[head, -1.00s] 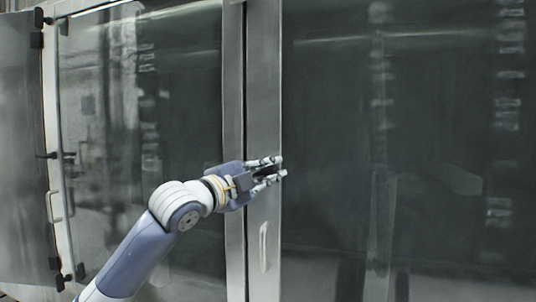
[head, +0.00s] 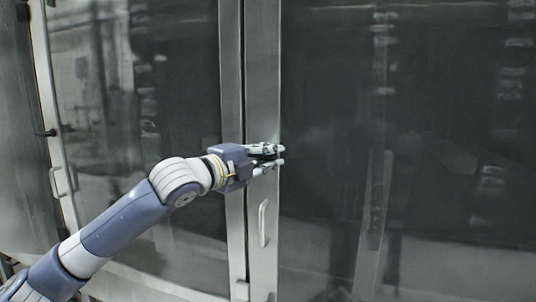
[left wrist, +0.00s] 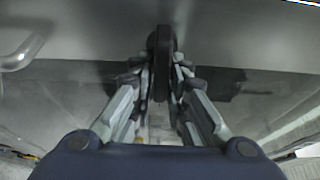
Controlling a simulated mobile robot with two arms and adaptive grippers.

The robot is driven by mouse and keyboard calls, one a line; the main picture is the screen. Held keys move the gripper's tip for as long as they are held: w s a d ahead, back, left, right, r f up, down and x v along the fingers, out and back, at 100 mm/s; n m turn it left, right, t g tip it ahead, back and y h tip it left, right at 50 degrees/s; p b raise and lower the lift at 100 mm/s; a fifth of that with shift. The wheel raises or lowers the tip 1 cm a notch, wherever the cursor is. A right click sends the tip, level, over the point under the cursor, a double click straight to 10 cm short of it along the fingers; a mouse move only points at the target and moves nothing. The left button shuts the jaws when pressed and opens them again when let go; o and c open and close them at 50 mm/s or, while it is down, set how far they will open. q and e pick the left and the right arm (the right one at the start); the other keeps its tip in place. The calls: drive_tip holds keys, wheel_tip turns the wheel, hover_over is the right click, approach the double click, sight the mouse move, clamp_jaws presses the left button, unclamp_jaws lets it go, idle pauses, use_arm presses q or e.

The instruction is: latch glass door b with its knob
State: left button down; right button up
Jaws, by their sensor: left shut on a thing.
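My left gripper (head: 268,158) reaches in from the left to the metal edge strip of a large dark glass door (head: 330,190). In the left wrist view the fingers (left wrist: 160,85) are closed on both sides of a dark, rounded, upright knob (left wrist: 163,45) on a grey metal face. In the head view the fingers hide the knob. A pale vertical handle (head: 263,222) is on the strip below the gripper. Which door is b is not marked. My right gripper is not in view.
Another glass door (head: 130,110) stands left of the centre post, with its own handle (head: 58,182) at its far left edge. The handle near my gripper also shows in the left wrist view (left wrist: 20,48) at upper left.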

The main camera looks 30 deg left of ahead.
use_arm(q)
drive_tip(key=shift+f, duration=0.1)
drive_tip(key=c, duration=1.7)
unclamp_jaws()
